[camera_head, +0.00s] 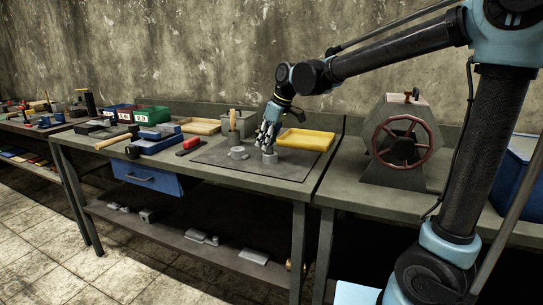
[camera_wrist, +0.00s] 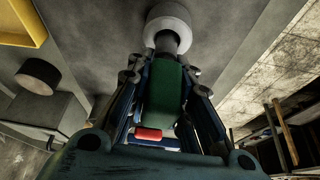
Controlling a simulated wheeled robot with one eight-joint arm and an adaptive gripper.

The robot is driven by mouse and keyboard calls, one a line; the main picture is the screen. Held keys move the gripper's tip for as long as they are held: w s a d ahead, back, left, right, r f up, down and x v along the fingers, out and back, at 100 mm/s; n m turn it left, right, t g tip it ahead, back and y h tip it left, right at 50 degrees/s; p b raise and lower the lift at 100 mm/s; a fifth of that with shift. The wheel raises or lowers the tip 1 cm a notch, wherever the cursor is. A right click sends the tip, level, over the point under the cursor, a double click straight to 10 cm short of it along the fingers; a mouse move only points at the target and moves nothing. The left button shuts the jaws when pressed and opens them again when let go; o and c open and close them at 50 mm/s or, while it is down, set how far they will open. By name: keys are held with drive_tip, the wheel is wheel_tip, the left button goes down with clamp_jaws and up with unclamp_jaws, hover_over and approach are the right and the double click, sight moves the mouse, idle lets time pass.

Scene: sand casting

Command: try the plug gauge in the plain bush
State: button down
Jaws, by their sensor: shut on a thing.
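My gripper (camera_head: 269,137) points down over the dark mat on the bench. In the wrist view my gripper (camera_wrist: 166,88) is shut on the plug gauge (camera_wrist: 165,92), around its green handle, which has a red band at the near end. The gauge's dark plug end (camera_wrist: 167,43) points at the plain bush (camera_wrist: 168,16), a pale grey ring. The plug overlaps the ring's opening; I cannot tell how deep it sits. In the head view the plain bush (camera_head: 269,158) stands upright on the mat directly below my gripper, and the gauge is mostly hidden by the fingers.
A flanged grey bush (camera_head: 238,153) stands to the left, near an upright wooden-handled tool (camera_head: 233,120). A yellow tray (camera_head: 306,139) lies just behind. A red-handled tool (camera_head: 188,144) lies left of the mat (camera_head: 255,174). A drum with a red wheel (camera_head: 402,141) stands to the right.

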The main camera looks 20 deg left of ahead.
drive_tip(key=shift+f, duration=0.6)
idle(1.6)
drive_tip(key=c, duration=1.3)
unclamp_jaws()
drive_tip(key=shift+c, duration=0.2)
drive_tip(key=shift+r, duration=0.1)
drive_tip(key=v, duration=1.1)
drive_tip(key=shift+d+r, duration=0.25)
drive_tip(key=shift+r, duration=0.1)
